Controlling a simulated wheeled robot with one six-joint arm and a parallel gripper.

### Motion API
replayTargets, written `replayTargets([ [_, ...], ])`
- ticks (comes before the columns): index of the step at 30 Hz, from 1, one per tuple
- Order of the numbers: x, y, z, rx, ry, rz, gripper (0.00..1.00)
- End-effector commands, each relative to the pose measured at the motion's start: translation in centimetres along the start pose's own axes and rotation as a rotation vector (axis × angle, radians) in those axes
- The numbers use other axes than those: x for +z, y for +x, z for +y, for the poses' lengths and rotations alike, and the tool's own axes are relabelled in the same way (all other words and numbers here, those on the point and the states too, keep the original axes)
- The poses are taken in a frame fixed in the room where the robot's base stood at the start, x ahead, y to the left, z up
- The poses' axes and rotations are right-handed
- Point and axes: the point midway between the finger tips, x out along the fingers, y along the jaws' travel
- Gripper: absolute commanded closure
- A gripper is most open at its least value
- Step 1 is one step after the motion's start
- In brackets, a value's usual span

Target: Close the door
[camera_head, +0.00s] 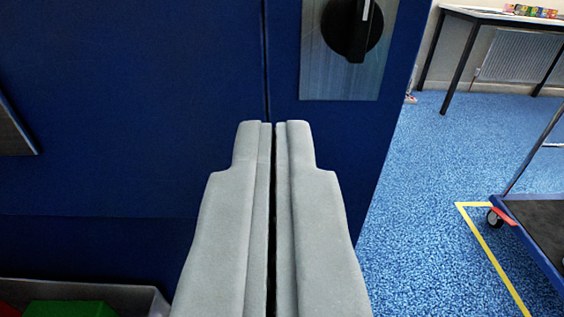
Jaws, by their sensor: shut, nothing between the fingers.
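A dark blue door (130,110) fills the left and middle of the view. A thin vertical seam runs down it, just above my fingertips. Right of the seam is a blue panel (285,60) with a metal plate (340,85) and a black rotary knob (352,28). My gripper (273,125) is shut and empty, its two grey fingers side by side in front of the blue surface near the seam. I cannot tell whether the fingertips touch it, or whether the door is fully closed.
A grey bin (130,296) with green and red items is at the bottom left. At right, a trolley (540,235) stands on blue carpet (420,240) beside a yellow floor line (485,250). A table (500,15) stands at the back right. The carpet between is clear.

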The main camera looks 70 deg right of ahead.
Motion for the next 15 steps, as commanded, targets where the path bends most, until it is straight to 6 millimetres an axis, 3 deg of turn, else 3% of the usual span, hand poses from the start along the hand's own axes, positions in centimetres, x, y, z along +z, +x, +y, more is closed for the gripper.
replayTargets([
  [9, 0.0, 5.5, 0.0, 0.002, 0.001, 0.000, 1.00],
  [15, 0.0, 7.7, 0.0, 0.000, 0.001, 0.000, 1.00],
])
